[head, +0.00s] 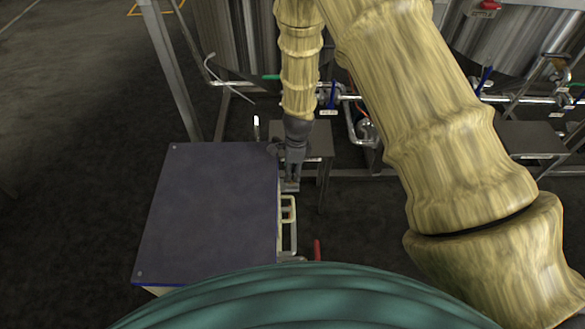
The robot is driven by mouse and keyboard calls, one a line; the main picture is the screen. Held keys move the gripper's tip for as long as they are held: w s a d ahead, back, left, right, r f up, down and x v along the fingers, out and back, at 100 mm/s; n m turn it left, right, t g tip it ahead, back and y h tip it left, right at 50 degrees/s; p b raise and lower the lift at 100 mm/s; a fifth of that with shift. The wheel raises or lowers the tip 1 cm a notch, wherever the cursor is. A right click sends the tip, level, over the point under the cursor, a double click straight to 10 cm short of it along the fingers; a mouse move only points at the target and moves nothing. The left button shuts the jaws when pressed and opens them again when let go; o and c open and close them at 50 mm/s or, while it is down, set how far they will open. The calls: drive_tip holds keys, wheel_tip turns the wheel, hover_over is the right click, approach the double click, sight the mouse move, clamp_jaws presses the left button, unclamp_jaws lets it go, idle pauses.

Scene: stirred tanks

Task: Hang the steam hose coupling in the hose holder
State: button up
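My gripper (292,182) is dark grey and points down beside the right edge of a blue-grey-topped cabinet. A small light grey piece shows at its fingertips; I cannot tell whether it is part of the fingers or something held. Whether the fingers are open or shut is too small to see. I cannot make out the steam hose coupling for certain. A thin grey curved line, possibly a hose or bent rod (226,83), shows left of my arm near the tank. I cannot identify the hose holder; my arm hides part of the pipework.
The flat-topped cabinet (205,215) stands left of my gripper, with a pale looped frame (289,225) at its right side and a red handle (317,250) nearby. Steel tanks (225,40) with pipes and blue-handled valves (485,80) stand behind. Dark floor at left is clear.

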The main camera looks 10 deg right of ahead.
drive_tip(key=shift+r, duration=0.1)
wheel_tip(320, 180, up, 12)
drive_tip(key=p, duration=0.1)
drive_tip(key=shift+d, duration=0.45)
drive_tip(key=s+d+f+n+h, duration=0.2)
drive_tip(key=s+d+f+n, duration=0.35)
drive_tip(key=s+f, duration=0.5)
drive_tip(key=s+d+f+n, duration=0.1)
drive_tip(key=s+f+n, duration=0.2)
drive_tip(key=s, duration=0.5)
drive_tip(key=s+d+f+n, duration=0.1)
drive_tip(key=s+f+n, duration=0.2)
drive_tip(key=s+n, duration=0.3)
drive_tip(key=s+f+n+y, duration=0.1)
drive_tip(key=s+f+n, duration=0.2)
drive_tip(key=s, duration=0.8)
drive_tip(key=shift+s+d+n, duration=0.25)
drive_tip(key=shift+d+n, duration=0.15)
drive_tip(key=shift+n, duration=0.75)
drive_tip(key=shift+r, duration=0.1)
wheel_tip(320, 180, up, 11)
drive_tip(key=p, duration=1.1)
